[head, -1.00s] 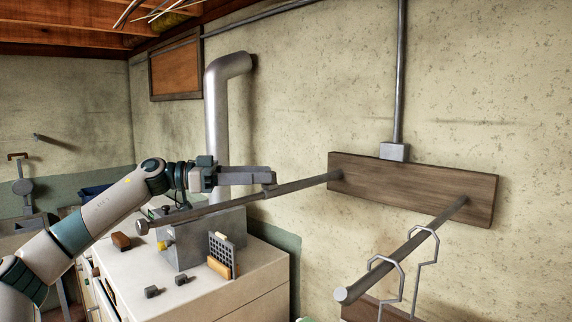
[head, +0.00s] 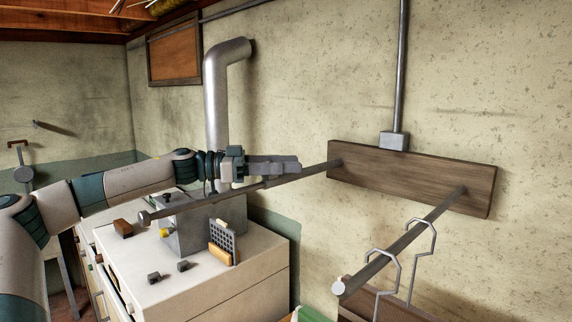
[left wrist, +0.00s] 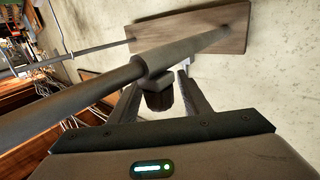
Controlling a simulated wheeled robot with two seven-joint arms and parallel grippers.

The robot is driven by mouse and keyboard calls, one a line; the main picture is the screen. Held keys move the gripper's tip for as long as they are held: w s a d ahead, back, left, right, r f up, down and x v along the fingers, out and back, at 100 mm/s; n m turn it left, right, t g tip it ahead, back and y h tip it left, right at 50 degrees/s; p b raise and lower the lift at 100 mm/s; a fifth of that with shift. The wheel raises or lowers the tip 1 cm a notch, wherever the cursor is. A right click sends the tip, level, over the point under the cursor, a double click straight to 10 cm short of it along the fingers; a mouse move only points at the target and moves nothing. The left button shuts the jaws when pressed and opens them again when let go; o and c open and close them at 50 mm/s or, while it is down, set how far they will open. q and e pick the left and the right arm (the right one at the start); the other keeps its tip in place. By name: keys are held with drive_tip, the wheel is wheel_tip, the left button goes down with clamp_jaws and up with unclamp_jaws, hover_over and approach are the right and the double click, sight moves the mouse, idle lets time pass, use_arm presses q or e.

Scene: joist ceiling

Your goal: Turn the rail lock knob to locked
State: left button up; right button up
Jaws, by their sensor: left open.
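A grey rail (head: 200,204) juts from the wooden wall board (head: 410,182). It crosses the left wrist view (left wrist: 70,107) diagonally and is thicker towards the board. A small dark knob (left wrist: 159,100) sits on a block on the rail's side. My left gripper (head: 291,165) is open, close beside the rail near the board. In the left wrist view its two fingers stand on either side of the knob, with a gap visible at least on the right. I cannot tell the knob's turn position. The knob is hidden in the head view. My right gripper is not in view.
A second rail (head: 405,245) with metal hooks (head: 433,240) juts out at right. A pale cabinet (head: 265,263) below carries a grey metal box (head: 185,240), a brown block (head: 122,228) and small dark pieces. A silver pipe (head: 217,110) rises behind my gripper.

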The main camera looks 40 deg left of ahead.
use_arm(q)
drive_tip(key=shift+c, duration=0.3)
drive_tip(key=c, duration=1)
